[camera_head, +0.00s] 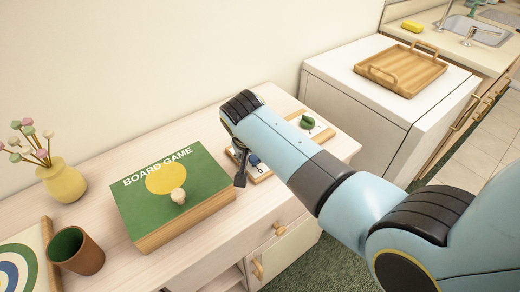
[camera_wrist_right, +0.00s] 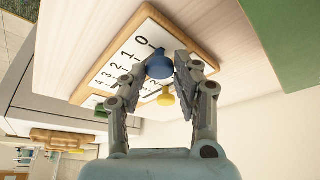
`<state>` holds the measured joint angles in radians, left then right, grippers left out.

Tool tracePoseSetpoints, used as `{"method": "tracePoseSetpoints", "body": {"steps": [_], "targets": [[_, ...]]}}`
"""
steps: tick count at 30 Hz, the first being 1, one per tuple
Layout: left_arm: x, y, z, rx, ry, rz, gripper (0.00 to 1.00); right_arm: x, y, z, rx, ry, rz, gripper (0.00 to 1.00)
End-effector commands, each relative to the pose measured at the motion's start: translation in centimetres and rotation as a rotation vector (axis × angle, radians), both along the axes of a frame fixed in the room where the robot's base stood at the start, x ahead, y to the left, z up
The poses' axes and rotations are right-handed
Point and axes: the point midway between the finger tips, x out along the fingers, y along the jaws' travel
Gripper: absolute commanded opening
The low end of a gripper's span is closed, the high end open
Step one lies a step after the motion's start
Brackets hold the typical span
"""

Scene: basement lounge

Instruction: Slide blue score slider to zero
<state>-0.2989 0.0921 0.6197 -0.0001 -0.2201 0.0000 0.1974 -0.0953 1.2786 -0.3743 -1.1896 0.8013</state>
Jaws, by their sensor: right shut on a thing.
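The score board (camera_wrist_right: 118,50) is a wood-framed white board with black numbers, lying on the cabinet top. Its blue score slider (camera_wrist_right: 159,66) is a round blue knob near the 0 end; the exact mark under it is hard to read. My right gripper is shut on the blue slider, with a finger on each side of the knob in the wrist view. A yellow slider (camera_wrist_right: 166,97) and a green slider (camera_head: 307,122) are on the same board. My right arm hides much of the board.
A brown cup (camera_head: 76,251), a yellow vase (camera_head: 62,181) and a target board (camera_head: 22,265) stand farther left. A wooden tray (camera_head: 402,68) rests on the white appliance (camera_head: 345,85) at right.

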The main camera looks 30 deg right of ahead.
Motion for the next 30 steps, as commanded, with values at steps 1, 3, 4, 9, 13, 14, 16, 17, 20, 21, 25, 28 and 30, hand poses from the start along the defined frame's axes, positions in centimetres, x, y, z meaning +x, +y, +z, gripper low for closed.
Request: {"method": "tracePoseSetpoints", "body": {"steps": [1, 3, 4, 9, 13, 14, 16, 17, 20, 21, 25, 28, 30], "targets": [[-0.1, -0.4, -0.1, -0.004, 0.001, 0.002, 0.0, -0.1, 0.2, -0.1, 0.004, 0.002, -0.001, 0.0], [-0.1, -0.9, -0.1, -0.011, 0.002, 0.003, 0.0, -0.1, 0.2, -0.1, 0.004, 0.003, -0.001, 0.0], [-0.1, -1.1, -0.1, -0.013, 0.002, 0.004, 0.0, -0.1, 0.2, -0.1, 0.005, 0.002, 0.0, 0.0], [-0.1, -1.6, -0.2, -0.019, 0.001, 0.006, 0.0, -0.1, 0.2, -0.1, 0.005, 0.002, 0.0, 0.51], [-0.1, -1.5, -0.2, -0.018, 0.001, 0.005, 0.0, -0.1, 0.1, -0.1, 0.002, 0.002, -0.001, 0.53], [-0.1, -1.4, -0.2, -0.017, 0.001, 0.005, 0.0, -0.1, 0.1, -0.1, 0.002, 0.002, -0.001, 0.53], [-0.1, -1.2, -0.2, -0.015, 0.001, 0.005, 0.0, -0.1, 0.0, -0.1, 0.002, 0.002, -0.001, 0.53], [-0.2, -1.0, -0.1, -0.011, 0.001, 0.004, 0.0, -0.1, 0.0, -0.1, 0.002, 0.002, -0.001, 0.53], [-0.2, -0.8, -0.1, -0.009, 0.001, 0.003, 0.0, 0.0, 0.0, 0.4, 0.002, 0.001, -0.001, 0.53], [-0.2, -0.8, -0.1, -0.01, 0.001, 0.003, 0.0, 0.0, 0.0, 0.9, 0.001, -0.001, -0.001, 0.53], [-0.2, -0.9, -0.1, -0.01, 0.001, 0.004, 0.0, 0.0, 0.1, 3.2, 0.003, -0.003, -0.002, 0.53], [-0.1, -0.9, -0.1, -0.011, 0.001, 0.004, 0.0, 0.0, 0.1, 5.4, 0.004, -0.002, 0.0, 0.53], [-0.1, -0.9, -0.1, -0.011, 0.001, 0.004, 0.0, 0.0, 0.1, 6.8, 0.003, -0.002, -0.001, 0.53]]}}
